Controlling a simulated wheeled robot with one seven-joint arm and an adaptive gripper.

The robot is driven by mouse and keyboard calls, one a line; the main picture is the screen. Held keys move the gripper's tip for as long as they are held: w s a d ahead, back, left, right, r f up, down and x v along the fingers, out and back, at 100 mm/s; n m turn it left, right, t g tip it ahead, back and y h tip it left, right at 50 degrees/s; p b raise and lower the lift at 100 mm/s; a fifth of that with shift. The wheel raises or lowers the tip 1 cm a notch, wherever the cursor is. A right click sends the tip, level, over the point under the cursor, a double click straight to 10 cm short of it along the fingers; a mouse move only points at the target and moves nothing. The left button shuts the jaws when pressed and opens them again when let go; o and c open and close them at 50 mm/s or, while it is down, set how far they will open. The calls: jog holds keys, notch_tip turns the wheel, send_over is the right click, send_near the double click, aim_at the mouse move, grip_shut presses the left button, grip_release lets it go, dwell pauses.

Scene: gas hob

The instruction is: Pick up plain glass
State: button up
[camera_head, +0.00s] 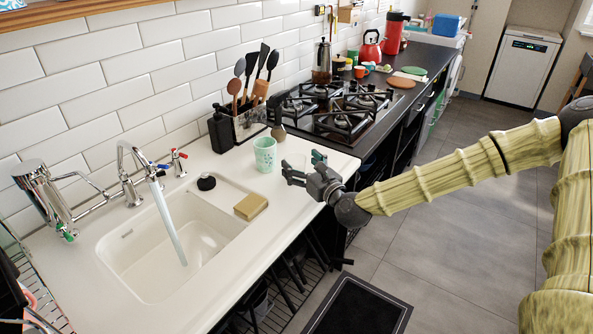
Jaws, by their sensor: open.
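A pale green glass (264,154) stands upright on the white counter, right of the sink and in front of the utensil holder. It is the only drinking glass I can make out, and its surface seems lightly patterned. My gripper (301,166) is open and empty, just right of the glass, with its fingers pointing left towards it. A small gap shows between the fingertips and the glass. My arm comes in from the right edge.
A sink (170,245) with running water lies to the left. A yellow sponge (251,206) sits on its right rim. A dark soap bottle (220,130) and utensil holder (249,122) stand behind the glass. A gas hob (340,108) lies behind my gripper.

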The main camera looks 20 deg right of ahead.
jog(key=shift+x, duration=1.45)
jog(key=c, duration=1.3)
